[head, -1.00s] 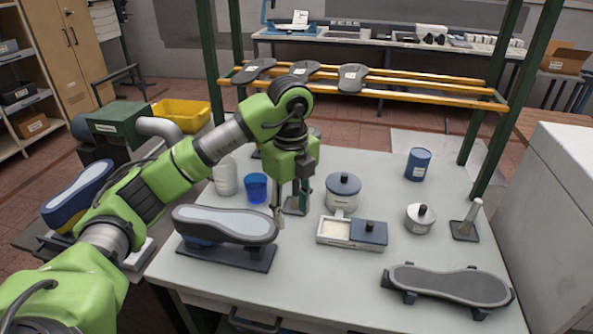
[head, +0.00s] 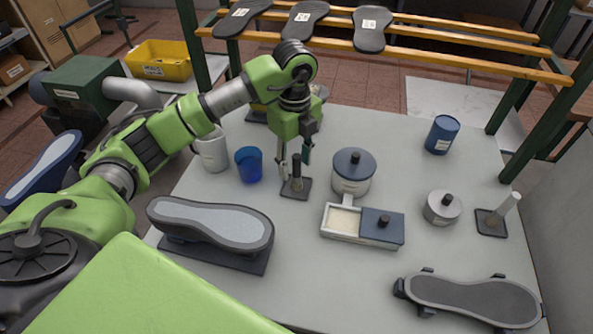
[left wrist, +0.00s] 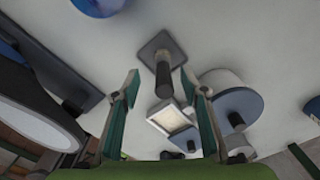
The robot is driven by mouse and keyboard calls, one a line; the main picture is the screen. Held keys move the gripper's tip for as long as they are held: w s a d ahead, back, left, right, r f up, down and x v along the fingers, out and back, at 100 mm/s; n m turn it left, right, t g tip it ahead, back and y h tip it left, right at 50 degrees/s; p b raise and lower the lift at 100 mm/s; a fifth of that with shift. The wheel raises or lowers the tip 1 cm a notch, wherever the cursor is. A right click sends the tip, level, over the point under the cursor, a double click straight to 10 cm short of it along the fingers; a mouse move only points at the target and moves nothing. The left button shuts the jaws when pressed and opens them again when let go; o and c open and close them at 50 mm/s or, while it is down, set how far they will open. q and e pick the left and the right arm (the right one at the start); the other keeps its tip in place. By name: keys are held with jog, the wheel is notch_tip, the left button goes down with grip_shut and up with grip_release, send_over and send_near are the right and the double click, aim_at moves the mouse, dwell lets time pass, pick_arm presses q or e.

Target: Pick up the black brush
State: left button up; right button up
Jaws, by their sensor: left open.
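The black brush (head: 296,173) stands upright on a small dark square base near the middle of the table. My left gripper (head: 294,162) is above it, pointing down, with its fingers open on either side of the handle's upper part in the head view. In the left wrist view the brush (left wrist: 163,79) shows between the two spread green fingers (left wrist: 160,84), its base farther off. I see no clear contact between fingers and handle. My right gripper is not in view.
A blue cup (head: 249,165) and white jar (head: 211,150) stand left of the brush. A lidded pot (head: 353,174) and a two-part box (head: 362,224) are close on its right.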

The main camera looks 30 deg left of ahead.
aim_at(297, 178)
pick_arm(q)
jog(key=shift+w+f, duration=0.1)
jog(key=shift+f, duration=0.6)
jog(key=shift+f+p, duration=0.35)
notch_tip(297, 178, down, 4)
jog(key=shift+d+r+p, duration=0.15)
jog(key=shift+r+p, duration=0.05)
jog(key=shift+p, duration=0.5)
jog(key=shift+w+f, duration=0.1)
jog(key=shift+f, duration=0.35)
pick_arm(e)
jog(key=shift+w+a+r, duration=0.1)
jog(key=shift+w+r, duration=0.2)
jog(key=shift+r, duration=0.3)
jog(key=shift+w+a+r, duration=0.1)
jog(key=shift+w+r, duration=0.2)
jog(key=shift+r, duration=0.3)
pick_arm(q)
grip_shut()
